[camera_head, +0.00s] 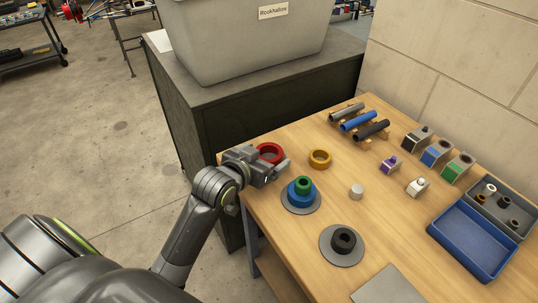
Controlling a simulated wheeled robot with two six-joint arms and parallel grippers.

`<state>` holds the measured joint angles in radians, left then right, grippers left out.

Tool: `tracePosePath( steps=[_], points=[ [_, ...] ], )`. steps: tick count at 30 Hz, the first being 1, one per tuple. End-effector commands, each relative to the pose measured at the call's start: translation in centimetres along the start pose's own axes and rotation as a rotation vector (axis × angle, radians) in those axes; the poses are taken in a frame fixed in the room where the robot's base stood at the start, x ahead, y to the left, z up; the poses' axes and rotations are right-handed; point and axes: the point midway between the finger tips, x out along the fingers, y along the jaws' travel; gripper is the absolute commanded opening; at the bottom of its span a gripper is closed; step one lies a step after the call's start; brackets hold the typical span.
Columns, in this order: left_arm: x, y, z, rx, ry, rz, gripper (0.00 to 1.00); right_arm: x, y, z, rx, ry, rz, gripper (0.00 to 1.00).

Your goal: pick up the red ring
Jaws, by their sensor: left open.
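The red ring (270,150) lies on the wooden table (310,250) near its back left corner. My left gripper (280,170) is open right at the ring, on its near side. The gripper body covers the ring's near left part, so I cannot tell whether a finger touches it or reaches into its hole. My right gripper is not in view.
A green ring (303,185) sits over a blue ring (300,197) on a grey disc. A black ring (343,240) sits on another disc. A blue tray (474,240) stands at right.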

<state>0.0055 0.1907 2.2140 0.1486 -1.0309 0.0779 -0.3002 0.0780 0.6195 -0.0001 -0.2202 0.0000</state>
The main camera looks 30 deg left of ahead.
Motion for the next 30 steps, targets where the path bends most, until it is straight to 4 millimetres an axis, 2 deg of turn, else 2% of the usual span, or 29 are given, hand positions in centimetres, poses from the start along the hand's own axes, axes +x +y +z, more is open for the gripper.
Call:
tracePosePath(
  steps=[3, 11, 23, 30],
  points=[
    [0.81, 0.02, -0.01, 0.000, 0.001, 0.000, 0.92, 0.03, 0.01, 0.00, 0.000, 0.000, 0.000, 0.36],
    [0.92, 0.01, 0.02, 0.000, 0.000, 0.000, 0.91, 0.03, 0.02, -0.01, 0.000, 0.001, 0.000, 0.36],
    [0.90, 0.00, 0.01, 0.000, 0.000, 0.000, 0.39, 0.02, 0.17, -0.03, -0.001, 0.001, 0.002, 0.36],
    [0.81, 0.01, -0.27, 0.001, 0.003, 0.000, 0.39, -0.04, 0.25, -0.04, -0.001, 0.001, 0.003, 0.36]
  ],
)
